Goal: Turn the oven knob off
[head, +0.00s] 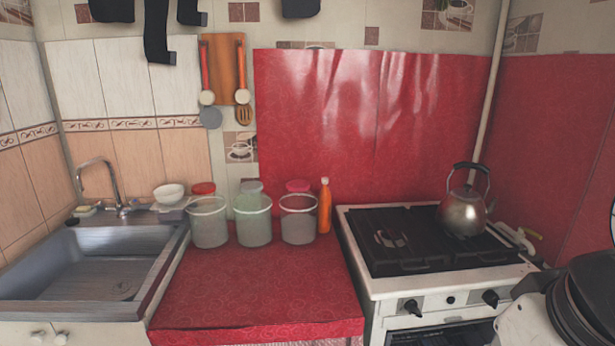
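The white stove (376,291) stands at the right with a black grate on top. Its front panel has a black left knob (411,308), a smaller dark round control (450,300) in the middle, and a black right knob (491,298). I cannot tell which one is the oven knob. The left and right knobs look turned at an angle, but their markings are too small to read. The dark oven door (440,336) is cut off by the bottom edge. My gripper cannot be made out in this view.
A metal kettle (463,213) stands on the stove's back right. A bulky black and white shape (580,300) fills the lower right, beside the right knob. Left are a red counter (260,290) with jars (209,226), an orange bottle (325,206) and a sink (85,275).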

